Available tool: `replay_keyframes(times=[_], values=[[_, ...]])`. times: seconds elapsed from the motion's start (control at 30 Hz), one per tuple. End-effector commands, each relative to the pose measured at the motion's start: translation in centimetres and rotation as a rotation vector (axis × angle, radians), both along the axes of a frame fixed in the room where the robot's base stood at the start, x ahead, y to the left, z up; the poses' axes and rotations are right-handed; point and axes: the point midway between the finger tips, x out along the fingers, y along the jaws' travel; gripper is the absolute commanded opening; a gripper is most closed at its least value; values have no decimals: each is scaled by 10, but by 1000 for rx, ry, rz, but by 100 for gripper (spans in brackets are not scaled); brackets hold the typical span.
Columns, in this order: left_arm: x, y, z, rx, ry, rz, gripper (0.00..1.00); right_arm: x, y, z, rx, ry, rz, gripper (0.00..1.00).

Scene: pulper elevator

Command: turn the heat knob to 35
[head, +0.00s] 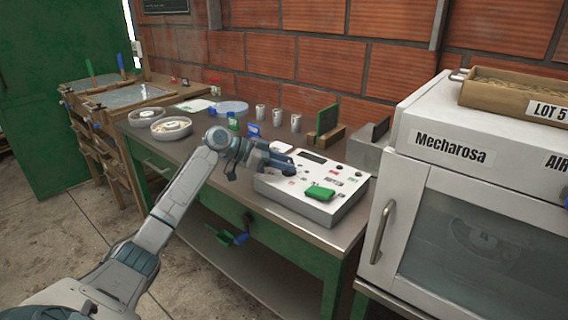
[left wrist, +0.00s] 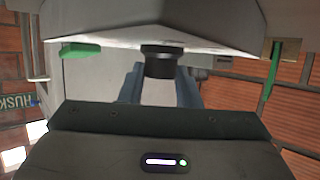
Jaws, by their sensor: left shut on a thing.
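The control box (head: 340,208) is a pale sloped panel at the right end of the green-framed bench, with a dark display (head: 313,158), small buttons and a green block (head: 320,192) on its face. My left gripper (head: 286,168) is at the left part of the panel. In the left wrist view, a black round knob (left wrist: 158,64) sits between its two blue-grey fingers (left wrist: 160,88), which are shut on it. In the head view the gripper hides the knob. I cannot read a pointer or scale on it. My right gripper is not in view.
A white Mecharosa oven (head: 450,155) stands close to the right of the box. Several white cups (head: 277,117), a green board in a wooden stand (head: 327,122) and round dishes (head: 171,128) are behind and left.

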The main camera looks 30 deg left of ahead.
Motion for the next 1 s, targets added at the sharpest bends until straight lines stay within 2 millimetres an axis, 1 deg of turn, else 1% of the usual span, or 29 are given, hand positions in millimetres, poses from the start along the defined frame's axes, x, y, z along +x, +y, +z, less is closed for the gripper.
replay_keyframes(times=[0.03,0.07,0.1,0.17,0.47,0.57,0.63,0.67,0.7,0.73,1.0], values=[[0,0,0,0,0,1,7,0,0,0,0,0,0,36],[0,0,0,0,0,1,34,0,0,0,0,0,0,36],[0,0,0,0,0,1,41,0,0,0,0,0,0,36],[0,0,0,0,0,1,52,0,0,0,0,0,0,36],[-1,1,0,1,0,1,52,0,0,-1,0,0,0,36],[-5,6,2,2,1,2,52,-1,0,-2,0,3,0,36],[-10,13,4,4,2,3,52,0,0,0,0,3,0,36],[-13,16,6,4,2,3,52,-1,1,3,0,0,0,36],[-17,22,9,5,1,3,52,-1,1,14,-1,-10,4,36],[-21,26,11,5,1,3,52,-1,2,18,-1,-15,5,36],[-50,60,29,5,1,3,52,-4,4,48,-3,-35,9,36]])
